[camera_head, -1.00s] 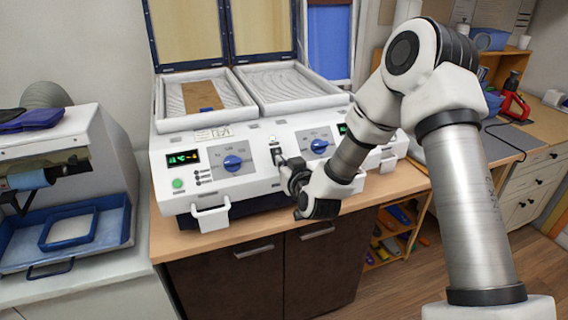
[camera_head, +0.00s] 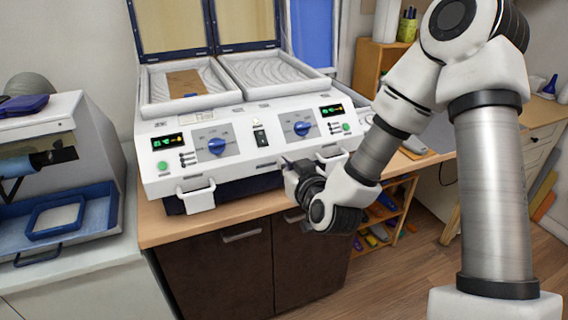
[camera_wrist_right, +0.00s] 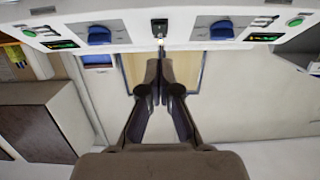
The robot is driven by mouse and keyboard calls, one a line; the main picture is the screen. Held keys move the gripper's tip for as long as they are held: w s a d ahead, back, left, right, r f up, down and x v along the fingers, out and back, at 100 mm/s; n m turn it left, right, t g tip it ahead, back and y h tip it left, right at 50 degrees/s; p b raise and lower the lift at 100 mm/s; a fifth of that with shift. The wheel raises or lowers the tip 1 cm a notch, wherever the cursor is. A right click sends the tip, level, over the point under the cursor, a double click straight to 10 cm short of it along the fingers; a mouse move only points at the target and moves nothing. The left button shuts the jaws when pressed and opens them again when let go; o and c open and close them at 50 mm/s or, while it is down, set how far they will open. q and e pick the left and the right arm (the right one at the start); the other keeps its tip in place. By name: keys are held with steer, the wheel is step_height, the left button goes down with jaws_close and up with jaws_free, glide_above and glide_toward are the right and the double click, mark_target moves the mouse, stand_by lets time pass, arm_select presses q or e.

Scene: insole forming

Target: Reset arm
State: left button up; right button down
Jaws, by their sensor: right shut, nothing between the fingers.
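My right gripper (camera_head: 288,165) is in front of the white forming machine (camera_head: 262,160), below its front panel and right of the middle. In the right wrist view the right gripper (camera_wrist_right: 160,65) has its dark fingers together, with nothing between them. Its tips point at the panel near a black rocker switch (camera_wrist_right: 159,27). The switch (camera_head: 260,138) also shows in the head view, apart from the gripper. My left gripper is in neither view.
The machine has two open lids, two blue knobs (camera_head: 217,147) and front handles (camera_head: 197,195). A brown insole sheet (camera_head: 186,82) lies in its left bed. A blue tray (camera_head: 62,219) sits at the left. An orange shelf (camera_head: 376,68) stands behind my right arm.

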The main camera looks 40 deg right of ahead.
steer(key=s+a+f+n+g+y, duration=0.1)
steer(key=s+a+f+g, duration=0.2)
steer(key=f, duration=0.7)
steer(key=s+a+f+n+g+y, duration=0.15)
steer(key=s+f, duration=0.25)
steer(key=f, duration=0.6)
steer(key=s+a+f+n+g, duration=0.2)
steer(key=s+a+f+g, duration=0.15)
steer(key=f, duration=0.55)
steer(key=s+a+f+m+g, duration=0.1)
steer(key=s+f+g, duration=0.3)
steer(key=s, duration=0.4)
steer(key=s+a+f+m+g+y, duration=0.1)
steer(key=s+a+f+g, duration=0.1)
steer(key=s+f, duration=0.3)
steer(key=s+g, duration=0.1)
steer(key=s, duration=0.3)
steer(key=shift+s+f+g, duration=0.15)
steer(key=shift+f+g, duration=0.05)
steer(key=shift+g, duration=0.2)
steer(key=shift+a, duration=0.1)
